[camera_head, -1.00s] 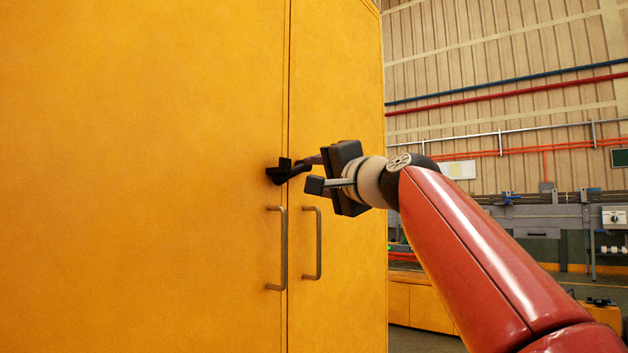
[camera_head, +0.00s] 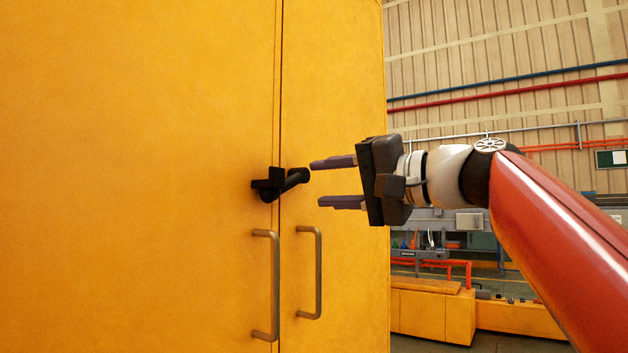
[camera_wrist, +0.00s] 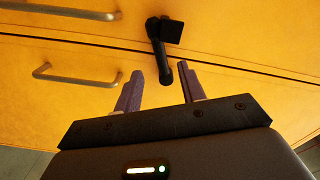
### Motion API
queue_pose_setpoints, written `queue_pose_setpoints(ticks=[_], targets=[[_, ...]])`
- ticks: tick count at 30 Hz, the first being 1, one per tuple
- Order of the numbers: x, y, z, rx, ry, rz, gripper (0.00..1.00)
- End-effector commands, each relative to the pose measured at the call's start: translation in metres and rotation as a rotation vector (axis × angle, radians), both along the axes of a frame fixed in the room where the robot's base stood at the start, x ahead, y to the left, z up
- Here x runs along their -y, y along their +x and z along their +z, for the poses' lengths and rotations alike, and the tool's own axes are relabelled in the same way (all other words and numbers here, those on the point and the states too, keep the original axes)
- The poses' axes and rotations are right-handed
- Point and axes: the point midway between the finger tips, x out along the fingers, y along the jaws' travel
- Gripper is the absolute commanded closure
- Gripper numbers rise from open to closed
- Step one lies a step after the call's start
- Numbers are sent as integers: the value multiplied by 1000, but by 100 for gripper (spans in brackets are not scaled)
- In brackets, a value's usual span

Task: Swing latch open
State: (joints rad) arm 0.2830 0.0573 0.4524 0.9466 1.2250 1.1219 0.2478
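The black latch (camera_head: 277,183) sits across the seam between the two doors of the yellow cabinet (camera_head: 140,150), above the handles. Its arm points right and slightly up in the head view. My gripper (camera_head: 336,182) is to the right of the latch, open and empty, with its two purple-grey fingers apart and pointing left. In the wrist view the latch (camera_wrist: 161,50) extends down toward the gap between the fingers (camera_wrist: 160,92). Whether its tip lies between the fingertips in depth is hard to tell; in the head view they look apart.
Two metal bar handles, the left one (camera_head: 268,285) and the right one (camera_head: 312,272), stand out below the latch. Right of the cabinet is open floor, with a low yellow bench (camera_head: 432,308) and a workbench behind. The space around the gripper looks free.

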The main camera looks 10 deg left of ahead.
Motion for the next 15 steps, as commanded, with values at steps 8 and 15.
queue_pose_setpoints(ticks=[8, 15], targets=[[-42, 18, 2, -3, 0, 1, 60], [-58, 25, 0, -2, 0, -3, 60]])
